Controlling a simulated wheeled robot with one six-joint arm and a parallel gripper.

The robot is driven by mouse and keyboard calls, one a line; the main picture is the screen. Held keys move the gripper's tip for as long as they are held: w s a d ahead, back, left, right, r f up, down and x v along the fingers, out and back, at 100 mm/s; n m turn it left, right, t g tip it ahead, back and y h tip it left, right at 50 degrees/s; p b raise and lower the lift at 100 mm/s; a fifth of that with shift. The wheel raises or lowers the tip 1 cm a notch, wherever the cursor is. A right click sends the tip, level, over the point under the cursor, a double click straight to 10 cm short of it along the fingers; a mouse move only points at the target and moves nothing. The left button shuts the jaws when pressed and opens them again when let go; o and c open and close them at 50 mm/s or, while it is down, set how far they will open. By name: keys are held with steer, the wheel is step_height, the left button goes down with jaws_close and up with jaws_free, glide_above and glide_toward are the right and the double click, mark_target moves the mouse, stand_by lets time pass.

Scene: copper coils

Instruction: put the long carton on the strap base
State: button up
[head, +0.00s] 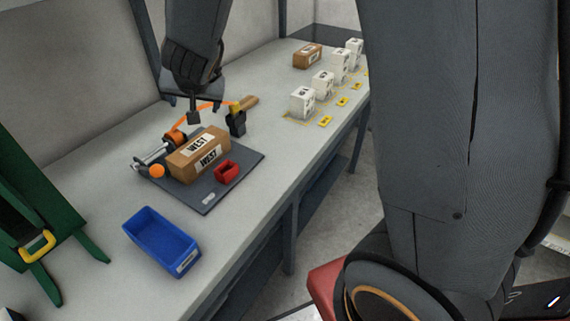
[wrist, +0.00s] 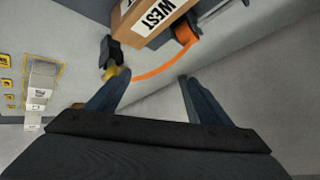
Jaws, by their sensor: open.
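The long brown carton (head: 198,155) with white WEST labels sits on the dark grey strap base (head: 249,160). It also shows at the top of the wrist view (wrist: 150,15). An orange strap (head: 207,105) runs behind the carton from an orange roll to a black clamp (head: 237,122) with a yellow part; the strap also shows in the wrist view (wrist: 165,72). My gripper (head: 193,108) is above the bench behind the carton, apart from it. In the wrist view its two fingers (wrist: 155,85) are spread with nothing between them.
A small red block (head: 227,172) lies at the carton's front right. A blue bin (head: 162,243) stands nearer on the bench, and a green stand (head: 40,215) at left. White boxes (head: 322,83) and another brown carton (head: 307,56) stand farther back.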

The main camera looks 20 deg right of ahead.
steer(key=s+d+f+n+g, duration=0.1)
steer(key=s+d+f+g, duration=0.1)
steer(key=s+d, duration=0.3)
steer(key=s+d+f+n+g, duration=0.1)
steer(key=s+d+f+g, duration=0.1)
steer(key=s, duration=0.9)
steer(key=s+d+f+n+g, duration=0.2)
steer(key=s+d+g, duration=0.1)
steer(key=s+d, duration=0.4)
steer(key=shift+s+d+g, duration=0.3)
steer(key=shift+s+d, duration=0.05)
steer(key=shift+s, duration=0.4)
